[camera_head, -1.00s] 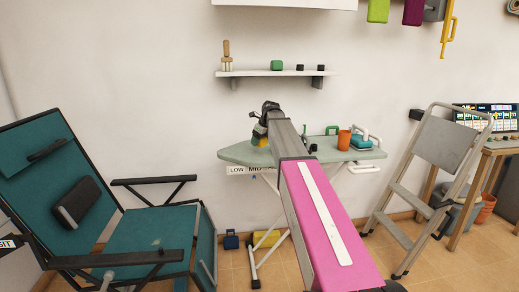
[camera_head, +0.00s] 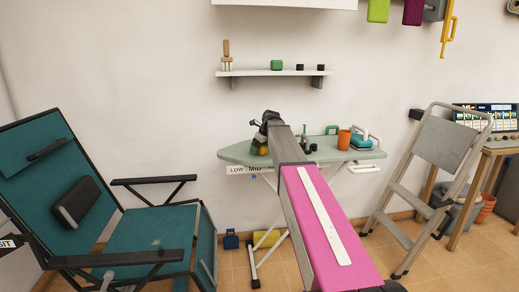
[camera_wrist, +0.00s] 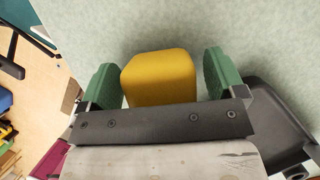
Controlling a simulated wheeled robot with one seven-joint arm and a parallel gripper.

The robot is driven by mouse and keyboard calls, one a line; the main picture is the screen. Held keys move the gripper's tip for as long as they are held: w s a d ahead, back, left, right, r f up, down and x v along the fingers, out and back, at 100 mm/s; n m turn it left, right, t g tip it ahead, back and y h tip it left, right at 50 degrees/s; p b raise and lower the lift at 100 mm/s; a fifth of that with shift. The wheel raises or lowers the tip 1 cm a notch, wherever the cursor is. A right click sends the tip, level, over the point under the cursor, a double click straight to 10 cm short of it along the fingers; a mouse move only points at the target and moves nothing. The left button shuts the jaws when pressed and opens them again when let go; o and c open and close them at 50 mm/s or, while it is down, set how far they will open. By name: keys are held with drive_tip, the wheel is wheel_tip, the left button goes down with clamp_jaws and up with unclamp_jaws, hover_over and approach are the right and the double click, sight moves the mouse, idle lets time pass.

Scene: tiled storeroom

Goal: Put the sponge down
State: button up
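The yellow sponge (camera_wrist: 160,78) is a rounded block between the two green fingers of my gripper (camera_wrist: 162,80) in the wrist view. A narrow strip of board shows between the sponge and the right finger; the left finger is very close to it. The fingers look parted, not pressed on the sponge. In the head view my gripper (camera_head: 262,140) is low over the left part of the pale green ironing board (camera_head: 236,153), and the sponge (camera_head: 263,150) shows small there, seemingly on the board. My gripper and arm hide part of this area.
A shelf (camera_head: 270,73) with small items hangs above. A teal folding chair (camera_head: 150,235) is left, a grey step stool (camera_head: 440,145) right. The board's left tip is bare.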

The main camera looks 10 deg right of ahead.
drive_tip(key=v, duration=1.2)
